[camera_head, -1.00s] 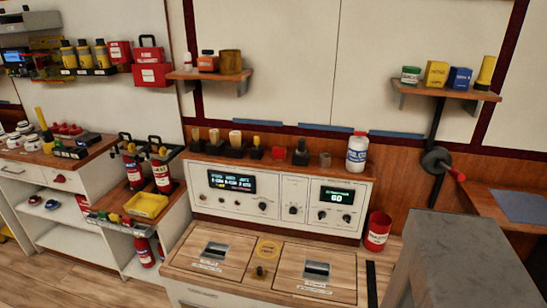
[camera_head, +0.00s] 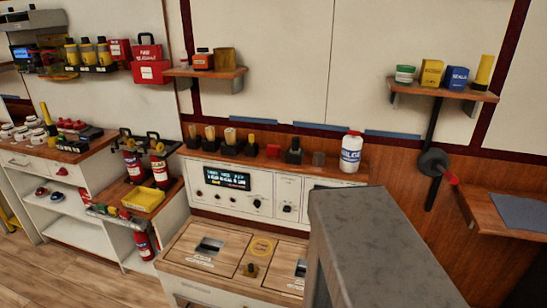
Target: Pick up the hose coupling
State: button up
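I cannot tell for certain which thing is the hose coupling. My gripper is not in view. A large grey slab-like shape, which seems to be part of my own body, covers the right part of the console.
A console (camera_head: 228,210) with displays and wooden panels stands in the middle. Fire extinguishers (camera_head: 160,165) and a yellow tray (camera_head: 144,199) are on the left. A white bottle (camera_head: 351,152) stands on the ledge. Wall shelves (camera_head: 440,91) hold jars and boxes. Floor is open at lower left.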

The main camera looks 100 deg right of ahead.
aim_at(295, 149)
jog(key=u, duration=0.2)
jog(key=k, duration=1.65)
jog(key=z, duration=0.45)
jog(key=i, duration=0.95)
jog(key=z, duration=0.05)
